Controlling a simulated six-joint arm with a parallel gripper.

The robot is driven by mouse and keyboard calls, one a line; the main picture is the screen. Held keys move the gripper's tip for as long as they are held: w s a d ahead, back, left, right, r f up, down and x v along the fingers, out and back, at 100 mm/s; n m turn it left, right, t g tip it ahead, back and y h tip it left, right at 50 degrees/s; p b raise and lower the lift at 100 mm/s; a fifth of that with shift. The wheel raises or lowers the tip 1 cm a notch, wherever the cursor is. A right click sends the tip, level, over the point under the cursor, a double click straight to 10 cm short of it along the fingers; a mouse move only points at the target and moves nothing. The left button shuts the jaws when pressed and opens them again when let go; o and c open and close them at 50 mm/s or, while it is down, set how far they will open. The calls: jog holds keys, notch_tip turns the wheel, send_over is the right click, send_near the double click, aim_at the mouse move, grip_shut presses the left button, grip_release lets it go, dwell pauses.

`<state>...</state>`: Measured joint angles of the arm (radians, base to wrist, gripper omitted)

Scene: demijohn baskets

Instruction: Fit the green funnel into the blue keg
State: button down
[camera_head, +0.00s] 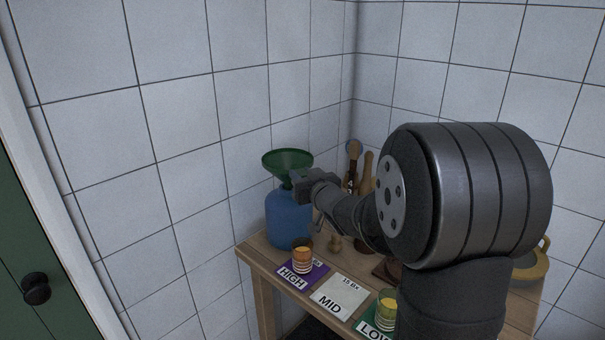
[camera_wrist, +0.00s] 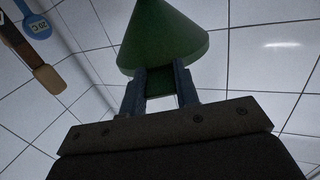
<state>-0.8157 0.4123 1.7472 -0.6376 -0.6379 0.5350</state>
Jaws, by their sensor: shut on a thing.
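The green funnel (camera_head: 287,159) is wide end up at the left end of the table. The blue keg (camera_head: 288,220) stands upright on the table directly below it. My gripper (camera_head: 299,181) is shut on the funnel, low on its body, from the right. The fingers hide the spout and the keg's mouth, so I cannot tell whether the spout is inside the mouth. The wrist view shows the funnel's cone (camera_wrist: 163,38) and a green part of it between the two fingers (camera_wrist: 160,88). The keg is not visible in the wrist view.
On the wooden table (camera_head: 262,268), an orange-banded cup (camera_head: 302,259) stands on a purple HIGH card. A grey MID card (camera_head: 340,297) is bare. A yellow-green cup (camera_head: 386,309) stands on a green LOW card. Wooden-handled tools (camera_head: 354,165) stand behind my arm. Tiled walls close the corner.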

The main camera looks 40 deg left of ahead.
jog(key=shift+f, duration=0.95)
jog(key=c, duration=1)
grip_release()
jog(key=shift+d, duration=0.1)
jog(key=v, duration=1.7)
jog(key=shift+d, duration=0.15)
jog(key=x, duration=1.7)
jog(key=shift+a+r, duration=0.1)
jog(key=shift+a, duration=0.15)
